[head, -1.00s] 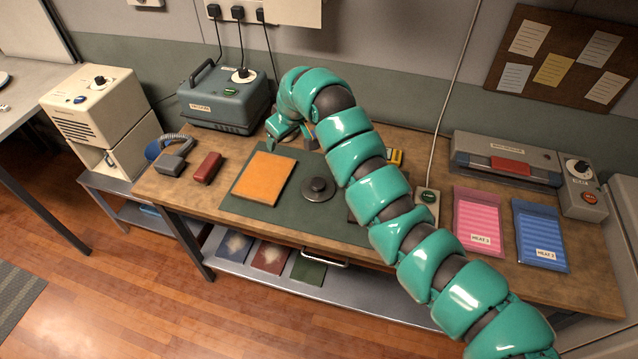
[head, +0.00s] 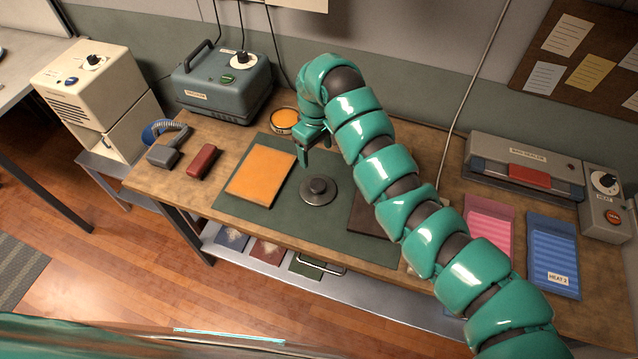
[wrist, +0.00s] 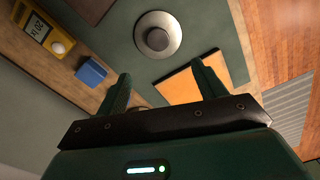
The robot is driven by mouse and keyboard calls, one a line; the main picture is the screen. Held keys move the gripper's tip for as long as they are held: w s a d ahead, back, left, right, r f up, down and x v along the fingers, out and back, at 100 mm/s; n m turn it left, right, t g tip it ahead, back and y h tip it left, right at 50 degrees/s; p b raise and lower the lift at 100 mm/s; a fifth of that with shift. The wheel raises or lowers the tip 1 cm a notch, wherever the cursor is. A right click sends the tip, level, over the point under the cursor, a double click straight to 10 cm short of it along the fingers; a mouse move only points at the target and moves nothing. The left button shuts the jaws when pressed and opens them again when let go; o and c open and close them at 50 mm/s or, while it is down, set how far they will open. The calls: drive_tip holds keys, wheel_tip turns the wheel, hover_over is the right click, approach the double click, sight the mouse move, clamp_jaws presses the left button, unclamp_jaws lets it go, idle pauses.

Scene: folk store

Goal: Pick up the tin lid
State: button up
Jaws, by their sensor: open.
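A grey round disc with a dark raised knob (head: 318,191), which looks like the tin lid, lies flat on the green mat (head: 345,222). It also shows in the wrist view (wrist: 158,35), beyond my fingertips. A round tin with a metal rim and orange inside (head: 284,120) stands behind the mat. My gripper (head: 312,153) is above the mat's back part, behind the disc and apart from it. In the wrist view my gripper (wrist: 160,72) has its fingers spread, with nothing held between them.
An orange square pad (head: 261,176) lies left of the disc and a dark block (head: 368,215) right of it. A red block (head: 202,161) is farther left. The wrist view shows a blue block (wrist: 92,72) and a yellow meter (wrist: 38,28).

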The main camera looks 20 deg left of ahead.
drive_tip(key=p, duration=0.4)
hover_over(318, 184)
wheel_tip(318, 184, down, 10)
drive_tip(key=shift+s+a+r, duration=0.1)
drive_tip(key=shift+a, duration=0.05)
drive_tip(key=shift+f+p, duration=0.65)
drive_tip(key=shift+f, duration=1.7)
drive_tip(key=c, duration=1.1)
